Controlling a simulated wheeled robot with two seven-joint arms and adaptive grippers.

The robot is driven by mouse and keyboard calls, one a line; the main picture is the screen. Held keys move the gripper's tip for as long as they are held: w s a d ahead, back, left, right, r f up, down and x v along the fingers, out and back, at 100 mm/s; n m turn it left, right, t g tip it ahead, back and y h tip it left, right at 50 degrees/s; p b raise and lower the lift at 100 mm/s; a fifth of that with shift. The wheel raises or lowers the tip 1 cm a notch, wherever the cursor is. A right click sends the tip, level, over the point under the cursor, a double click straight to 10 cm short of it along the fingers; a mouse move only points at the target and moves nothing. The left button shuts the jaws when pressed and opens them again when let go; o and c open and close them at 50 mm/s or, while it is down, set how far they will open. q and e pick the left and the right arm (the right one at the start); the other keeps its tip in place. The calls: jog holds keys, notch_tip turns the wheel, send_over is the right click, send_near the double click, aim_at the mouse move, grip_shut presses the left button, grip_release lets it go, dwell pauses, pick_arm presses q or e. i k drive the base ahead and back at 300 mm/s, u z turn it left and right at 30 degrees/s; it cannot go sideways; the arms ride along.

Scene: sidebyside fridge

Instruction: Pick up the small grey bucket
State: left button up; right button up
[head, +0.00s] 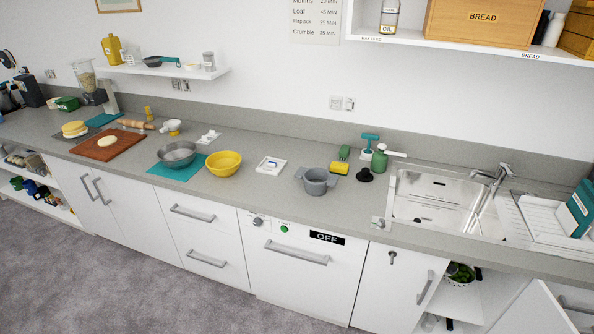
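A small grey open vessel (317,184) stands upright on the grey counter, left of the sink. It has a flat lug on each side and looks more like a pot than a bucket with a hoop handle. I see no other thing that clearly looks like a small grey bucket. Neither of my grippers shows in the head view.
A yellow sponge (340,168), a black plunger-like item (365,175) and a green bottle (380,158) stand close right of the vessel. A tap (491,175) rises behind the sink (432,205). The counter front below the vessel is clear.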

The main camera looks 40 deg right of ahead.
aim_at(317, 180)
jog(key=i, duration=3.3)
jog(key=z, duration=2.1)
